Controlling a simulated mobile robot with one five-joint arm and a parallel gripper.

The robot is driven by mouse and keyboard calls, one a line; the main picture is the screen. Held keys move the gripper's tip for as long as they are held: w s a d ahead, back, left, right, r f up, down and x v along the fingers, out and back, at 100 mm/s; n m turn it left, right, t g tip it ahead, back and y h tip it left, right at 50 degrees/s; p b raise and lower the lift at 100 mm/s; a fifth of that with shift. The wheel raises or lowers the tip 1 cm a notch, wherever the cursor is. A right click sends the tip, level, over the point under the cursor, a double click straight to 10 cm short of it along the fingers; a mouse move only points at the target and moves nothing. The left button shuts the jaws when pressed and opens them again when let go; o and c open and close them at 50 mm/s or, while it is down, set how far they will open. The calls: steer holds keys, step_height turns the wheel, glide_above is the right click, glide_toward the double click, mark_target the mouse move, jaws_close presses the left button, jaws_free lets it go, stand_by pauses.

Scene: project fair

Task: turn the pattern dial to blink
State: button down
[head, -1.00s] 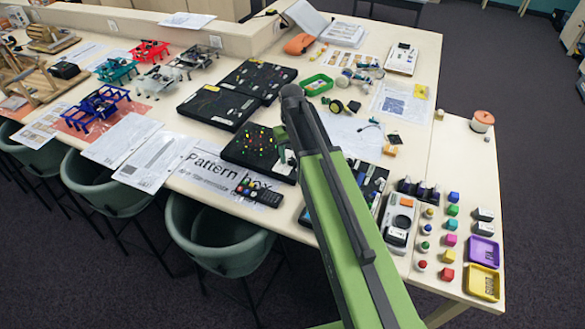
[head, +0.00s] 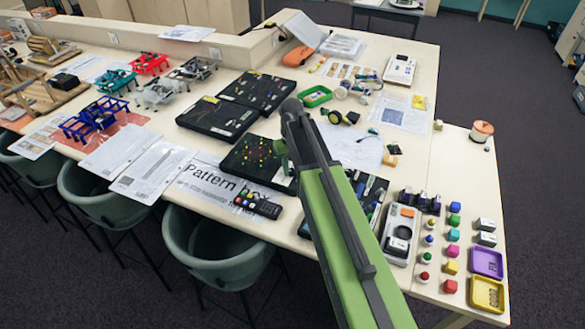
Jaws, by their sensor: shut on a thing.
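The pattern box (head: 252,157) is a flat black board with several small red, green and yellow lights, lying on the table in the middle of the head view. A white sheet printed "Pattern" (head: 208,174) lies at its near left. My gripper (head: 281,147) is at the right part of the box, reaching down there. Only a small green piece of it shows beside my arm, which covers the rest. It is shut on the dial, as far as its place at the box tells. The dial and its markings are hidden, so its setting cannot be read.
A black remote with coloured buttons (head: 257,204) lies just in front of the box. Other black boards (head: 217,118) lie behind it. A green tray (head: 315,96) is farther back. Coloured blocks and a yellow tray (head: 487,293) are at right. Chairs (head: 214,249) line the near edge.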

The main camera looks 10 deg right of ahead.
steer(key=shift+a, duration=0.15)
steer(key=m, duration=0.3)
steer(key=shift+m, duration=2.7)
steer(key=c, duration=1.1)
jaws_free()
steer(key=shift+r, duration=0.1)
